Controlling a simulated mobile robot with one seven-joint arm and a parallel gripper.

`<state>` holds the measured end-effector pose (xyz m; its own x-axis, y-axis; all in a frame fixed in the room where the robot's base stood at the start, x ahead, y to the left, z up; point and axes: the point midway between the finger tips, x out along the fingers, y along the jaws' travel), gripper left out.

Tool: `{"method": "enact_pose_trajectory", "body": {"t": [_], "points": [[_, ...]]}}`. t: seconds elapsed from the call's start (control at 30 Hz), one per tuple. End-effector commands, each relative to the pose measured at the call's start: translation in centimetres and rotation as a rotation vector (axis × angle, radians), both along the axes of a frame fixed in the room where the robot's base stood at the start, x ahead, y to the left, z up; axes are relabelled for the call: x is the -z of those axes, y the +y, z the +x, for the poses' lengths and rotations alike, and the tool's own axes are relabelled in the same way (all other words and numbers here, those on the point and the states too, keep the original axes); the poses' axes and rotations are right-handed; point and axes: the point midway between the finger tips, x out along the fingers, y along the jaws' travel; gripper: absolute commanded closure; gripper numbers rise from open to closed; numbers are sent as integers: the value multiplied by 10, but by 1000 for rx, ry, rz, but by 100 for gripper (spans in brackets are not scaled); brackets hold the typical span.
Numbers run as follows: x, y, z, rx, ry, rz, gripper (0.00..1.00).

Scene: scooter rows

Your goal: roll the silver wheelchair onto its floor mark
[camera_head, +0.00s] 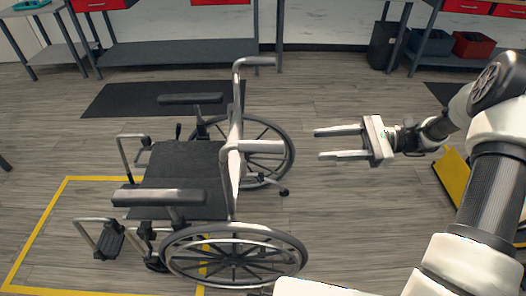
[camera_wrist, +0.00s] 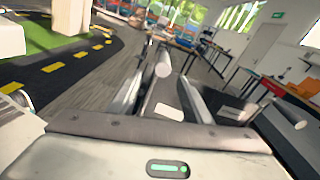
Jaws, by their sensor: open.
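The silver wheelchair (camera_head: 180,178) stands upright in the middle of the head view, facing left, with a black seat and grey push handles (camera_head: 262,146) at its right. Its floor mark is a yellow outline (camera_head: 40,215) at the lower left. The footrests and near front part of the chair overlap the mark, while the big wheels are at or past its right edge line. My gripper (camera_head: 318,144) is open and empty, just right of the near push handle, fingers pointing at it. The wheelchair (camera_wrist: 163,66) also shows in the wrist view, beyond the fingers.
A black mat (camera_head: 110,99) lies behind the chair. Workbenches (camera_head: 180,52) with red drawers line the back, with a dark bin (camera_head: 383,46) at the right. A yellow object (camera_head: 453,180) stands partly behind my arm. Floor left of the mark is largely clear.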

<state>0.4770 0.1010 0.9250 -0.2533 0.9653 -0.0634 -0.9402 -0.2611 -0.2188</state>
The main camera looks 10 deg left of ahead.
Motion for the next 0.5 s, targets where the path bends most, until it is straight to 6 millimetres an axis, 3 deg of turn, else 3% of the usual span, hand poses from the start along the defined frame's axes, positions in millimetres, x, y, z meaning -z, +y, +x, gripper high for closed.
{"method": "enact_pose_trajectory", "body": {"t": [0.1, 0.27, 0.5], "points": [[13, -3, 6, 24, 33, 48, 55], [14, 8, 5, 27, 42, 61, 55], [15, 54, -6, 25, 42, 58, 55]]}}
